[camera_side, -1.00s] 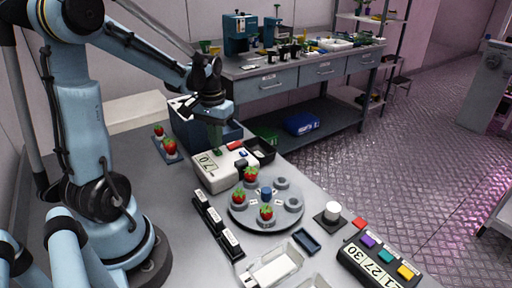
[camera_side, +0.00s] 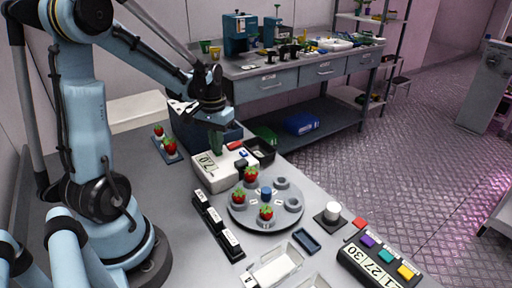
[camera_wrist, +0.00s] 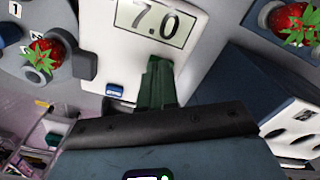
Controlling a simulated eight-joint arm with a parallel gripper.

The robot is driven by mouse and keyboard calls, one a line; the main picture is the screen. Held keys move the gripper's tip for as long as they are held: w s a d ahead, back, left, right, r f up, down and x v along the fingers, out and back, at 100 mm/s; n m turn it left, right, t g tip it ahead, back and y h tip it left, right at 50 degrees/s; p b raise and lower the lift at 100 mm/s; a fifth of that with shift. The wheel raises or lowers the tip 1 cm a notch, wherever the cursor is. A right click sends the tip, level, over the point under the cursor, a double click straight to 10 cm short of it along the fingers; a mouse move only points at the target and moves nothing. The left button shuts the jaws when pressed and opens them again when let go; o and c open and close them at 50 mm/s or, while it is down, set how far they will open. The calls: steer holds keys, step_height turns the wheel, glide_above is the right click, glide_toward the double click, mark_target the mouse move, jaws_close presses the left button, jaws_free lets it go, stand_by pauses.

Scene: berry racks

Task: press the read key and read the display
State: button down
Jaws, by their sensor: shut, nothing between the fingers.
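A white reader (camera_side: 226,178) stands on the bench with a display (camera_side: 207,163) reading 7.0. The display also shows in the wrist view (camera_wrist: 157,20), sharp and upright. A red key (camera_side: 234,145) and a small blue key (camera_side: 243,153) are on the reader's top. The blue key also shows in the wrist view (camera_wrist: 115,90), left of my fingers. My gripper (camera_side: 217,152) is shut and empty, its green fingers pointing down over the reader's rear part. In the wrist view the fingers (camera_wrist: 157,80) hide part of the reader; contact cannot be told. The red key is not visible there.
A round turntable (camera_side: 240,215) with strawberries stands in front of the reader. A dark tray (camera_side: 262,150) is to its right, and a dark blue box (camera_side: 183,135) is behind. Strawberries on a small stand (camera_side: 171,153) are left. A labelled rack (camera_side: 218,226) lies in front.

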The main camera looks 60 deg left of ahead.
stand_by(0.3)
step_height(320, 180, up, 8)
stand_by(0.9)
steer(key=d+m+t, duration=0.6)
steer(key=d+t, duration=0.1)
steer(key=d, duration=1.1)
steer(key=shift+s+d, duration=0.15)
steer(key=shift+d, duration=0.25)
steer(key=shift+r, duration=0.1)
stand_by(0.5)
